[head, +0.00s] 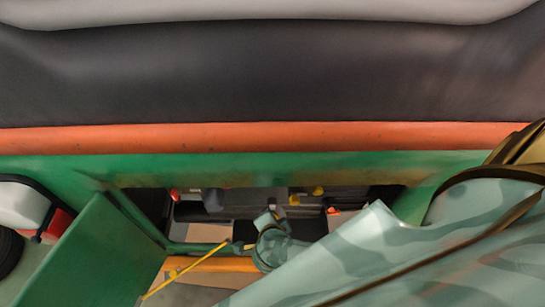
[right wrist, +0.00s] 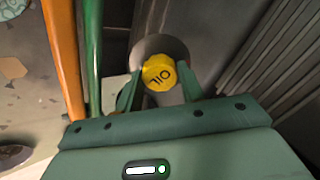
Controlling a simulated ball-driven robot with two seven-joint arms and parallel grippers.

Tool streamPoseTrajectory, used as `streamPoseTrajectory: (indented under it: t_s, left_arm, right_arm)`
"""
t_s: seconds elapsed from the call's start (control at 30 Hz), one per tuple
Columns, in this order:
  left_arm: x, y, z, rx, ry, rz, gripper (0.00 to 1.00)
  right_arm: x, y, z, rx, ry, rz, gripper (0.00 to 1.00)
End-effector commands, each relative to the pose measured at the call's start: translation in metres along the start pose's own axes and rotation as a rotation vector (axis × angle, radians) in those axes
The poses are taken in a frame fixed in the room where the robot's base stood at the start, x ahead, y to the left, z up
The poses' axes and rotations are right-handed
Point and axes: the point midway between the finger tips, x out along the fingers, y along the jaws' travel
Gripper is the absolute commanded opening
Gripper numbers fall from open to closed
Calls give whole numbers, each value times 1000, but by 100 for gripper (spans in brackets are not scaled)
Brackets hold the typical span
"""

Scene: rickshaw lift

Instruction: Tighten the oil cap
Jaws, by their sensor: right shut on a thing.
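The yellow oil cap (right wrist: 159,72), with "OIL" printed on its top, sits at the mouth of a round grey fitting (right wrist: 165,47) in the right wrist view. The lettering is turned nearly upside down. My right gripper (right wrist: 160,82) is shut on the cap, one green finger on either side. In the head view my right gripper (head: 279,217) reaches into the opening in the green body, and small yellow parts show near it. I cannot tell there which one is the cap. My left gripper is not in view.
A green panel (head: 95,255) stands open at the left of the compartment. A yellow rod (head: 188,268) slants beside it. The orange bar (head: 215,264) runs below the opening. A dark seat (head: 270,75) lies above. Orange and green rails (right wrist: 65,60) flank the right gripper's left.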

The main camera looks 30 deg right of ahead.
Motion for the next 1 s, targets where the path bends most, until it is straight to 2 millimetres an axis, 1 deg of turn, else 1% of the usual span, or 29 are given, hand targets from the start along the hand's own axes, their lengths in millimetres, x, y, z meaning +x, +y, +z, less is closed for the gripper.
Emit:
streamPoseTrajectory:
  t_s: [0.03,0.1,0.2,0.57,0.67,0.8,0.83,0.87,0.9,0.93,1.0]
  left_arm:
    - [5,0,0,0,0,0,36]
    - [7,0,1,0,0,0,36]
    - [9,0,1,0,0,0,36]
    - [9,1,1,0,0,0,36]
    - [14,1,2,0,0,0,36]
    - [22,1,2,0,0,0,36]
    - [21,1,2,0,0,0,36]
    - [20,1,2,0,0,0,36]
    - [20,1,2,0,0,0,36]
    - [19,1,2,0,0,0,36]
    - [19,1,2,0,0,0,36]
  right_arm:
    - [2,3,1,50,1,3,18]
    - [2,2,0,117,1,2,18]
    - [2,2,0,172,2,2,18]
    - [2,2,0,199,2,3,18]
    - [3,3,0,273,1,3,18]
    - [4,4,1,421,1,4,18]
    - [3,3,0,434,1,4,41]
    - [3,2,0,429,2,3,50]
    - [2,2,0,428,2,3,61]
    - [2,2,0,428,2,2,64]
    - [2,1,0,427,1,2,64]
